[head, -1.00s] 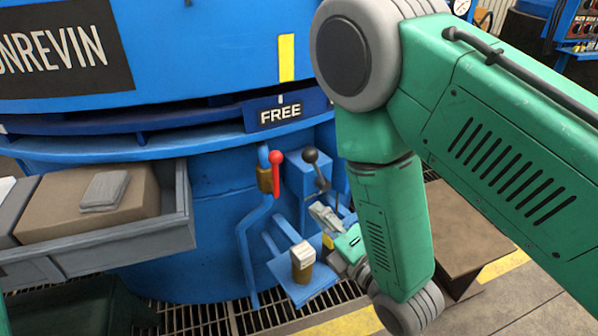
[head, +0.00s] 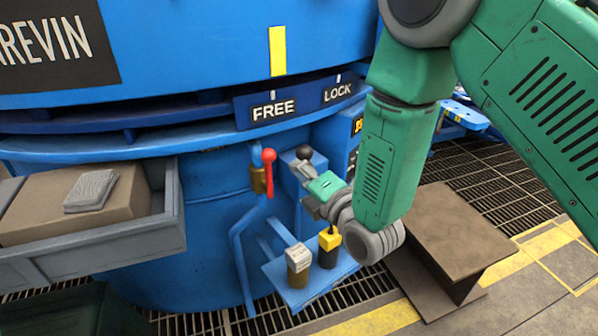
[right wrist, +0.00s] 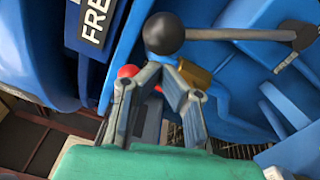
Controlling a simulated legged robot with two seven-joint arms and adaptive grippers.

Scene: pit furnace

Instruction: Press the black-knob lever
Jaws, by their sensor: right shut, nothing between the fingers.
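The black-knob lever (head: 304,152) stands on a blue box on the furnace's side, just right of a red-knob lever (head: 268,157). My right gripper (head: 297,168) is shut and empty, its tips close below the black knob; its arm comes in from the right. In the right wrist view the black knob (right wrist: 165,33) is just beyond the shut fingertips (right wrist: 162,66), with its rod running to the right. I cannot tell if the tips touch it. The red knob (right wrist: 128,71) is partly hidden behind the fingers. My left gripper is out of view.
FREE (head: 273,110) and LOCK (head: 338,93) labels are above the levers. A blue shelf below bears a white-topped handle (head: 298,257) and a yellow-topped one (head: 329,241). A grey tray (head: 150,239) with a box juts out at left. A brown beam (head: 455,235) stands at right.

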